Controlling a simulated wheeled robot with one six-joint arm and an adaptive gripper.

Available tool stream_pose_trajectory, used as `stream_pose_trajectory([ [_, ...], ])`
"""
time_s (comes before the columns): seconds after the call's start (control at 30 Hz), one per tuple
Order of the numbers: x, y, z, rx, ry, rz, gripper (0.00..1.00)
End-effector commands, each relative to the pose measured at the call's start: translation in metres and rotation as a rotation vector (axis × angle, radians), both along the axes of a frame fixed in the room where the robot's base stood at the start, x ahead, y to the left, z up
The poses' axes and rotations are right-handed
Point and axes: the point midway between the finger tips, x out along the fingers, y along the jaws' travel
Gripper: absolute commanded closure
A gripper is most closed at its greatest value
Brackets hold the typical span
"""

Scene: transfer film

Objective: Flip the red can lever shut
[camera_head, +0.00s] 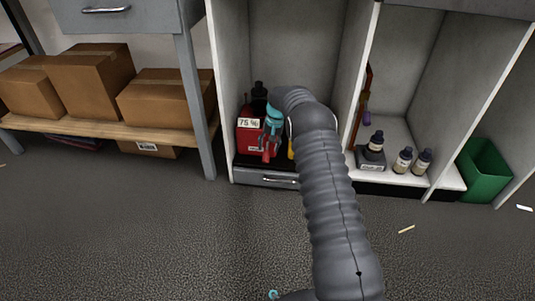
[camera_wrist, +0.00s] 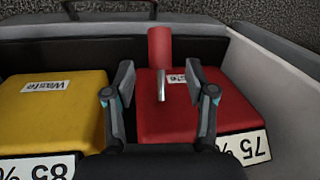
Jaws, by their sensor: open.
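The red can (camera_wrist: 228,100) lies below my gripper in the wrist view, with a red cylindrical spout (camera_wrist: 159,46) at its far edge. A thin metal lever (camera_wrist: 161,86) extends from the spout toward me. My gripper (camera_wrist: 160,79) is open, one finger on each side of the lever, with visible gaps to it. I cannot tell the fingertips' height above the can. In the head view the red can (camera_head: 248,138) stands in the cabinet bay, partly covered by my gripper (camera_head: 269,140); the lever cannot be made out there.
A yellow can (camera_wrist: 58,108) stands left of the red one in the wrist view. A pale side wall (camera_wrist: 285,100) is close on the right. In the head view, small bottles (camera_head: 403,160) and a green bin (camera_head: 484,172) stand right of my arm. Boxes (camera_head: 95,80) sit on the left shelf.

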Motion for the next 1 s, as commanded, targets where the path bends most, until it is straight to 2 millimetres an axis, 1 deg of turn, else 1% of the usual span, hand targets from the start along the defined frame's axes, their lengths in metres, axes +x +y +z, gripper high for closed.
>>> stream_pose_trajectory([
  [0.03, 0.0, -0.002, 0.011, 0.0, -0.002, 0.0, 0.44],
  [0.1, 0.0, -0.004, 0.024, 0.0, -0.002, 0.0, 0.44],
  [0.3, -0.001, -0.009, 0.051, 0.0, 0.0, -0.001, 0.44],
  [0.5, -0.001, -0.011, 0.06, 0.0, 0.001, -0.001, 0.44],
  [0.73, -0.002, -0.011, 0.061, 0.0, 0.001, -0.001, 0.44],
  [0.77, -0.002, -0.011, 0.061, 0.0, 0.001, -0.001, 0.49],
  [0.8, -0.002, -0.011, 0.062, 0.0, 0.001, -0.001, 0.59],
  [0.87, -0.002, -0.011, 0.065, -0.001, -0.002, 0.0, 0.74],
  [0.9, -0.003, -0.012, 0.071, -0.002, -0.005, 0.0, 0.84],
  [0.97, -0.006, -0.013, 0.083, -0.004, -0.014, 0.002, 0.99],
  [1.0, -0.009, -0.014, 0.094, -0.006, -0.021, 0.002, 1.0],
])
